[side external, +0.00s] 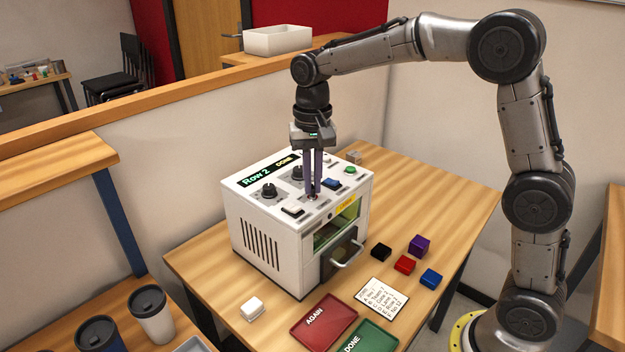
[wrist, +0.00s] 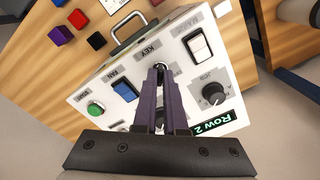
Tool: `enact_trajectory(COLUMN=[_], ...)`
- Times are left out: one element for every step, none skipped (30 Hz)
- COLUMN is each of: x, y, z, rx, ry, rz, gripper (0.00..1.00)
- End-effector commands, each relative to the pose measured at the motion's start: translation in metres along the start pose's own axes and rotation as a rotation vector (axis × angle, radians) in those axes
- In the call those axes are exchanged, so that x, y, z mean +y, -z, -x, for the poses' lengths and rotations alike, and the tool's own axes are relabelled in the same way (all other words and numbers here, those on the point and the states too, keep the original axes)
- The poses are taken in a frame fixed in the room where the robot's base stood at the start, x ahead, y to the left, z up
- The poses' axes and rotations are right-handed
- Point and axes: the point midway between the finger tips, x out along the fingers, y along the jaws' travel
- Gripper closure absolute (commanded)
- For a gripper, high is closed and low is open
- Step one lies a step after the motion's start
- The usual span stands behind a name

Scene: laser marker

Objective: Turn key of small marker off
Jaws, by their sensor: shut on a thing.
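The small marker (side external: 290,245) is a white box on the wooden table, with a control panel on top. My gripper (side external: 313,192) points straight down at the front part of that panel. Its dark purple fingers are shut on the key. In the wrist view, my gripper (wrist: 160,72) has its tips at the key (wrist: 161,66), just by the printed label KEY. The key is a small metal piece mostly hidden between the fingertips, so its angle cannot be told.
Near the key are a white rocker switch (wrist: 197,46), a blue FAN switch (wrist: 125,90), a green button (wrist: 95,109) and dark knobs (side external: 268,191). Coloured blocks, a note card (side external: 383,297) and red (side external: 322,321) and green trays (side external: 370,338) lie in front.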

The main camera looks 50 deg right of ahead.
Motion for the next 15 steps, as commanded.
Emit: enact_trajectory(x=[-0.0003,-0.0003,-0.0002,-0.0002,-0.0001,-0.0002,-0.0003,-0.0003,-0.0003,-0.0002,-0.0002,-0.0002,-0.0002,-0.0002,-0.0003], y=[0.0003,0.0003,0.0003,0.0003,0.0003,0.0003,0.0004,0.0005,0.0004,0.0005,0.0005,0.0004,0.0004,0.0005,0.0006], z=[0.0014,0.0015,0.0014,0.0011,0.001,0.0013,0.0015,0.0015,0.0015,0.0017,0.0017,0.0015,0.0014,0.0013,0.0016], rx=[0.002,0.002,0.002,0.002,0.002,0.002,0.003,0.003,0.003,0.003,0.003,0.003,0.003,0.003,0.004], ry=[0.003,0.003,0.002,0.002,0.002,0.002,0.003,0.003,0.003,0.003,0.003,0.002,0.002,0.002,0.002], rz=[0.031,0.054,0.087,0.113,0.14,0.177,0.205,0.234,0.272,0.301,0.329,0.367,0.395,0.424,0.462], gripper=[1.0,1.0,1.0,1.0,1.0,1.0,1.0,1.0,1.0,1.0,1.0,1.0,1.0,1.0,1.0])
